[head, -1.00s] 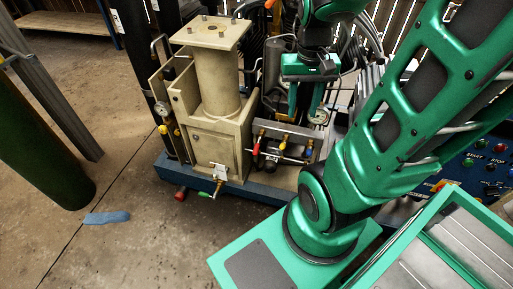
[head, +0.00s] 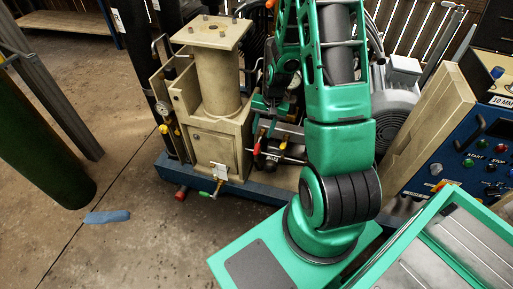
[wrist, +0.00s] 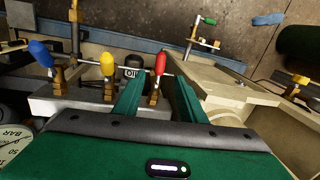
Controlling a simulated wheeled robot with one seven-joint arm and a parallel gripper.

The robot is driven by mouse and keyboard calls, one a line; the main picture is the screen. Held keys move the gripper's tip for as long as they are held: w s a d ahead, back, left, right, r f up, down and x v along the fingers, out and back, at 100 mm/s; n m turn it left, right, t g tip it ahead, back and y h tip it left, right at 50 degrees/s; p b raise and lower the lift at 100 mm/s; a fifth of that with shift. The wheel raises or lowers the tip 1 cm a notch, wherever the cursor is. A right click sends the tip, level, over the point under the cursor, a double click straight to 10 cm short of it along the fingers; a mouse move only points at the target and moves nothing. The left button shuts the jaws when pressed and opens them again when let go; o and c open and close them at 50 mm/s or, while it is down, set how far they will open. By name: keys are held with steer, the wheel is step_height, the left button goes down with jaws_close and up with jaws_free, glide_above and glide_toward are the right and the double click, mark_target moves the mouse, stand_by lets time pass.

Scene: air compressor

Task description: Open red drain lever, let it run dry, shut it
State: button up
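The red lever (wrist: 160,62) stands upright on a brass valve at one end of the valve row, and in the head view it (head: 257,149) is low beside the beige column. My gripper (wrist: 158,88) is open, with one green finger on each side of the red lever's valve. I cannot tell whether either finger touches it. In the head view my gripper (head: 265,106) is just above the lever, partly hidden by my arm.
A yellow lever (wrist: 107,64) and a blue lever (wrist: 40,53) stand left of the red one in the wrist view. A pressure gauge (wrist: 14,145) is at lower left. The beige compressor body (head: 216,140) is close by. A green-handled valve (head: 205,194) sits lower on the front.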

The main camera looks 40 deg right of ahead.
mark_target(257, 148)
steer(key=f, duration=0.3)
steer(key=w+a+f, duration=0.1)
steer(key=f, duration=0.7)
steer(key=shift+w+a+f, duration=0.15)
steer(key=shift+w, duration=0.2)
jaws_close()
